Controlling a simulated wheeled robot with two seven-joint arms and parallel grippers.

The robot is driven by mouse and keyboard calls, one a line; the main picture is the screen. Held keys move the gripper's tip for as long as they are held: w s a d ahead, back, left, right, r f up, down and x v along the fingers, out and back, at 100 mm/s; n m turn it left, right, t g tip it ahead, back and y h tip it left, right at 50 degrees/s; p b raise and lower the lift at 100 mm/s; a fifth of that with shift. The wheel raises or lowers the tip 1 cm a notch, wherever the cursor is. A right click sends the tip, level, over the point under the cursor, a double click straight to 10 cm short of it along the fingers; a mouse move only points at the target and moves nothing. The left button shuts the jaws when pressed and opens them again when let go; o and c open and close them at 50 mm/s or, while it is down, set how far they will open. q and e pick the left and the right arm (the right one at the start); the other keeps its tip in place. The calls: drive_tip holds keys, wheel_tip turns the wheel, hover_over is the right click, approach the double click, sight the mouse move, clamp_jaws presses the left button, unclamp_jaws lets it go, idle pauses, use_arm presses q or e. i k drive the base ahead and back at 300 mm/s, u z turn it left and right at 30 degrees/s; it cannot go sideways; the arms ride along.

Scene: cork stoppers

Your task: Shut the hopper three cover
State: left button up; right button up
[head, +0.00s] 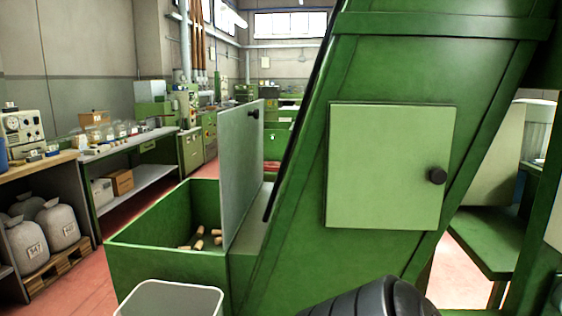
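A green open-topped hopper (165,236) stands left of centre, with several cork stoppers (190,243) lying on its floor. A flat grey-green cover (241,172) stands upright at the hopper's right side, raised open, with a black knob (254,114) near its top right corner. No number shows on the hopper, so I cannot tell which hopper it is. Neither of my grippers is in view. A dark ribbed part at the bottom edge looks like part of my arm.
A tall slanted green machine body (290,215) rises right of the cover, with a closed pale green door (390,165). A grey bin (170,299) stands in front of the hopper. Benches (135,143) and white sacks (58,228) line the left; red floor (90,285) lies between.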

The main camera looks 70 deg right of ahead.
sight(240, 129)
drive_tip(key=z, duration=2.15)
drive_tip(key=i, duration=0.5)
drive_tip(key=u, duration=0.1)
drive_tip(key=k, duration=0.15)
drive_tip(key=u, duration=0.3)
